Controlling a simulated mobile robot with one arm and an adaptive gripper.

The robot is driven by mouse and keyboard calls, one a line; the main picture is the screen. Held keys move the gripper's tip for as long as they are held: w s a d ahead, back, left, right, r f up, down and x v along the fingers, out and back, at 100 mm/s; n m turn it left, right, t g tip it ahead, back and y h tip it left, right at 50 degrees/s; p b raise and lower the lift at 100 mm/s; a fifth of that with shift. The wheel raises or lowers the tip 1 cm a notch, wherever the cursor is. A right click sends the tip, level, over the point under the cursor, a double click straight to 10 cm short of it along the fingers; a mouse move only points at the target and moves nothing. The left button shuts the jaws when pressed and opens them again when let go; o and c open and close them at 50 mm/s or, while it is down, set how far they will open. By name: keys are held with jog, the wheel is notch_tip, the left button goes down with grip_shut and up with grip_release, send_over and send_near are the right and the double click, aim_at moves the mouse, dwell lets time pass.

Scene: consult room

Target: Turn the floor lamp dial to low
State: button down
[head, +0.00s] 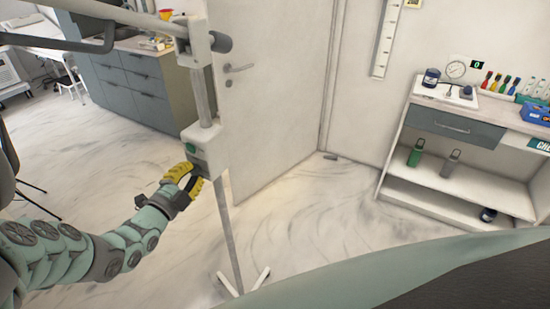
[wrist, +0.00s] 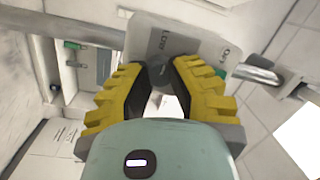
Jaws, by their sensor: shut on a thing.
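The floor lamp (head: 230,235) stands in the middle left of the head view, with a slim pole on splayed white feet. A pale control box (head: 207,148) with a green spot sits partway up its pole. In the wrist view the control box (wrist: 198,42) shows printed lettering, partly cut off by my fingers; one label looks like "Low". My gripper (head: 198,178), with yellow ribbed fingers, is at the box's lower part. In the wrist view its fingers close around the dark round dial (wrist: 158,72). The dial's pointer setting cannot be made out.
A white door (head: 275,90) stands just behind the lamp. A shelf unit (head: 455,195) with bottles and small items is at the right. Grey drawers (head: 130,80) are at the back left. Pale floor lies open around the lamp's feet.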

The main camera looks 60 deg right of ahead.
jog(key=shift+a+f+n, duration=0.1)
jog(key=shift+f+n, duration=0.05)
jog(key=shift+n, duration=0.25)
jog(key=c, duration=0.7)
grip_release()
jog(key=shift+c, duration=0.2)
jog(key=v, duration=1.2)
jog(key=shift+s, duration=0.1)
